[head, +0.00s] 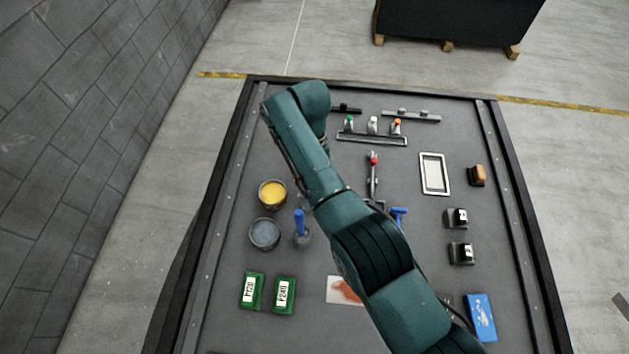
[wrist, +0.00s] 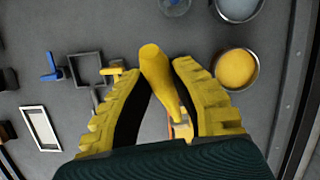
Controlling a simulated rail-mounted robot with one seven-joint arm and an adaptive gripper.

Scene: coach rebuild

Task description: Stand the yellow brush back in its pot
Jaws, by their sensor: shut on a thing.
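My gripper (wrist: 162,72) has two ribbed yellow fingers in the wrist view, closed on the yellow brush (wrist: 157,68). Its rounded yellow handle end points toward the top of the picture, and its other end is partly hidden between the fingers. In the head view my arm hides the gripper and the brush. A pot with yellow contents (head: 272,193) stands at the left of the bench; it also shows to the right of the gripper in the wrist view (wrist: 236,69). A grey-blue pot (head: 264,234) and a clear pot (head: 302,238) with a blue-handled tool (head: 299,220) stand nearer.
Two green boxes (head: 252,291) (head: 285,295) lie near the front left. A blue tool (head: 398,214), a white-framed tray (head: 434,174), black blocks (head: 457,218) and a blue packet (head: 481,317) are on the right. A rack with several coloured-top items (head: 372,139) is at the back.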

